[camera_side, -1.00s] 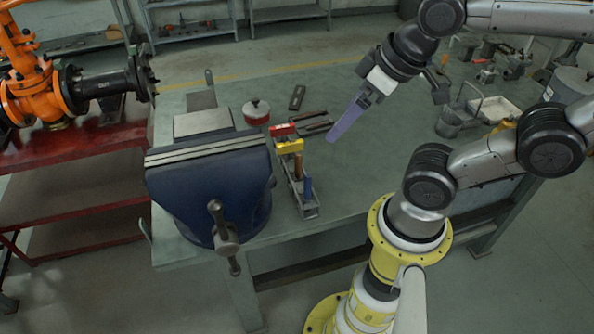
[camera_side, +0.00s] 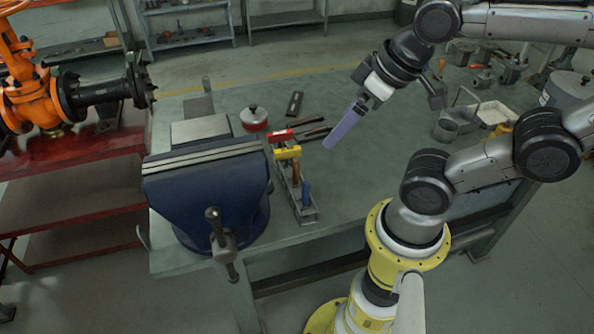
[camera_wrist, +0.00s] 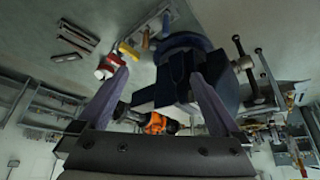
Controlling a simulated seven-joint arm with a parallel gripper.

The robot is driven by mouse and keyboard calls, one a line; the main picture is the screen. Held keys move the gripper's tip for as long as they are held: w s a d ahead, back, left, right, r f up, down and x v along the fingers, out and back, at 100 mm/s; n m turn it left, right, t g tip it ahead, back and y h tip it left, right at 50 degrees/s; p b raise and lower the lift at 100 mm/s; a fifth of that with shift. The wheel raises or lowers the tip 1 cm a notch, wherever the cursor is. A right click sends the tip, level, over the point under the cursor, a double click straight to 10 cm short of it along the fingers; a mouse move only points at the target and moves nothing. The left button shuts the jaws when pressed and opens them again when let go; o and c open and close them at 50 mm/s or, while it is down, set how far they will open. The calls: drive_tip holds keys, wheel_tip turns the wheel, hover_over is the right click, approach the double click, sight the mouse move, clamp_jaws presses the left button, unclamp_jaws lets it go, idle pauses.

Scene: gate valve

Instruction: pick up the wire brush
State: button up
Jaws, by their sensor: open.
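Two long, dark, slim tools (camera_side: 314,128) lie side by side on the bench, right of the vise; they also show at the upper left of the wrist view (camera_wrist: 78,36). One of them appears to be the wire brush, but I cannot tell which. My gripper (camera_side: 328,146) hangs above the bench, to the right of these tools and apart from them, pointing down and left. In the wrist view its two purple fingers (camera_wrist: 160,72) are spread wide, with nothing between them. Bristles are too small to make out.
A blue vise (camera_side: 205,190) stands left of the tools. A grey tool caddy (camera_side: 306,212) with red, yellow and blue-handled items is close by.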

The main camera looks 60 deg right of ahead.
drive_tip(key=shift+c, duration=0.3)
drive_tip(key=c, duration=0.6)
drive_tip(key=shift+c, duration=0.2)
